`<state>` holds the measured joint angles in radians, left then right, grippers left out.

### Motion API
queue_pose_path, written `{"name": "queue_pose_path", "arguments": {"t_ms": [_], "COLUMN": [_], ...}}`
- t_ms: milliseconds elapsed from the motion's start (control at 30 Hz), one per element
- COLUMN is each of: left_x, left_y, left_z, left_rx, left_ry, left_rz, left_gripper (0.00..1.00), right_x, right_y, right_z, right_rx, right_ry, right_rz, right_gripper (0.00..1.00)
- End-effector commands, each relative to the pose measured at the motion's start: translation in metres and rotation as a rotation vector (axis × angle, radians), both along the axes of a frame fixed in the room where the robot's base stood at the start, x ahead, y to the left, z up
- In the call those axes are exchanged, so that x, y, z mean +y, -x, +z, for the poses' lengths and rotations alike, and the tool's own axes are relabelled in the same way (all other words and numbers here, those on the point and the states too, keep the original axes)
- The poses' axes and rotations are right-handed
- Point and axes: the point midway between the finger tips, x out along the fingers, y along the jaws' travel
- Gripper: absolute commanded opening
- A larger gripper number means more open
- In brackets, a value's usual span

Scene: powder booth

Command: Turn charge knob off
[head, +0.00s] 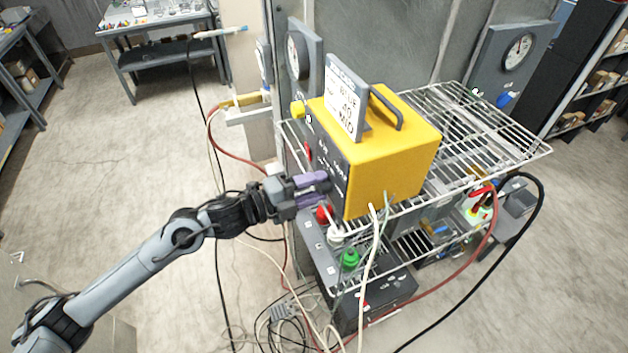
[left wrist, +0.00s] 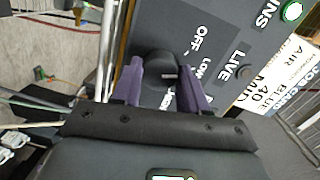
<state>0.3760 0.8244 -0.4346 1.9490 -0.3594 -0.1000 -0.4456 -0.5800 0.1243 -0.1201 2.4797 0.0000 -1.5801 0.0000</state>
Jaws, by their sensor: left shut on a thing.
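The yellow charge box (head: 395,155) with a dark front panel stands on a wire shelf. My left gripper (head: 318,186) reaches its front panel from the left. In the left wrist view, the black charge knob (left wrist: 158,66) sits between the purple fingers of my left gripper (left wrist: 161,72), which is shut on it. A pale pointer mark shows on the knob. The printed words OFF and LOW are beside it on the panel (left wrist: 205,20); a further label is partly hidden by the fingers. The head view hides the knob behind the gripper. My right gripper is not in view.
A green lamp (left wrist: 292,11) is lit on the panel. A sign card (head: 345,98) and a handle (head: 388,108) top the box. A red button (head: 324,213) is just below my gripper. Cables hang around the wire shelf (head: 500,150).

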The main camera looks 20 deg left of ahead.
Motion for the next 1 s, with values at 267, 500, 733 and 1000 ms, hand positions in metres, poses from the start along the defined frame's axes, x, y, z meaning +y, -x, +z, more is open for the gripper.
{"name": "queue_pose_path", "arguments": {"t_ms": [267, 500, 733, 1000], "left_x": [0.000, 0.001, 0.001, 0.002], "left_y": [0.000, -0.001, -0.001, -0.002], "left_z": [0.004, 0.004, 0.003, 0.002], "left_rx": [0.191, 0.350, 0.476, 0.566], "left_ry": [0.184, 0.340, 0.461, 0.552], "left_rz": [0.001, 0.001, 0.000, 0.001], "left_gripper": [0.13, 0.13, 0.13, 0.13], "right_x": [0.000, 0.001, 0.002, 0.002], "right_y": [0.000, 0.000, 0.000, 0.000], "right_z": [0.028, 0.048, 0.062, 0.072], "right_rx": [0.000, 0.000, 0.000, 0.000], "right_ry": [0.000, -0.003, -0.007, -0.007], "right_rz": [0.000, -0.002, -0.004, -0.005], "right_gripper": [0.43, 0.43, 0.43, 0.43]}}
